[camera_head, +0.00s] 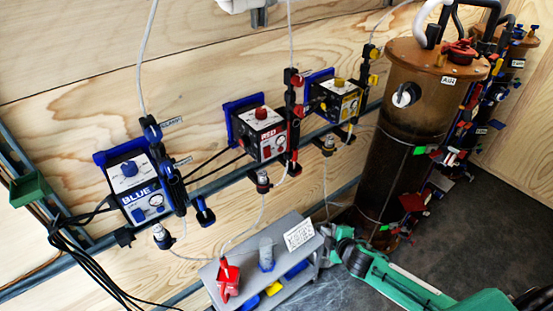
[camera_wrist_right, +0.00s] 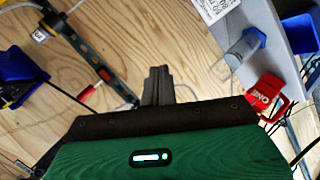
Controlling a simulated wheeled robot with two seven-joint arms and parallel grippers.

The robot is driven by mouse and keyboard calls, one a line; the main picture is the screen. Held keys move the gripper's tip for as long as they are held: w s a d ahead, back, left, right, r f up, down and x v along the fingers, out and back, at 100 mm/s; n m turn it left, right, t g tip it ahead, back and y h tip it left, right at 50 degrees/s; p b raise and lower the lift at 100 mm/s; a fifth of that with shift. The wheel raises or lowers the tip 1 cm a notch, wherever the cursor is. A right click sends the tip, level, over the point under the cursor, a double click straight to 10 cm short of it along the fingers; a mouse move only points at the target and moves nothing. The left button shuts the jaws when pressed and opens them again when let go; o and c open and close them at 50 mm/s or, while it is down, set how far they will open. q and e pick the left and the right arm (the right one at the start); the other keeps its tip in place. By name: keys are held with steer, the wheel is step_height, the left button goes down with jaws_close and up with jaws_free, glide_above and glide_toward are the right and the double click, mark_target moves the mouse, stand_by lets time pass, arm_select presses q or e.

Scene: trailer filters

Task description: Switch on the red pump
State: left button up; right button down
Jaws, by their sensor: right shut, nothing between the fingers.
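The red pump (camera_head: 264,132) is a dark box with a white front panel, a red "RED" label and a red knob on top. It is mounted on the wooden wall between the blue pump (camera_head: 134,184) and the yellow pump (camera_head: 338,98). My right gripper (camera_head: 338,250) is at the end of the green arm, low and to the right of the red pump, well apart from it. In the right wrist view its dark fingers (camera_wrist_right: 157,85) are together and empty. The red pump cannot be made out in the wrist view. My left gripper is not in view.
A grey shelf (camera_head: 218,263) below the pumps carries a red item (camera_head: 229,280), a clear cup (camera_head: 266,254) and a white card (camera_head: 300,234). A tall brown filter tank (camera_head: 410,115) stands at the right. Hoses, black cables and valves hang around the pumps.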

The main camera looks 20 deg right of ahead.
steer(key=s+a+r+n+t+y+p, duration=0.1)
steer(key=a+r, duration=0.4)
steer(key=r, duration=0.9)
steer(key=s+a+r+n+t+y+p, duration=0.1)
steer(key=a+r+n, duration=0.4)
steer(key=r, duration=0.9)
steer(key=s+n+t+y, duration=0.1)
steer(key=y, duration=0.1)
steer(key=shift+r+n+y, duration=0.3)
steer(key=shift+r, duration=0.05)
steer(key=p, duration=0.5)
glide_toward(268, 157)
steer(key=x, duration=0.6)
steer(key=shift+w, duration=0.4)
steer(key=shift+a+f, duration=0.1)
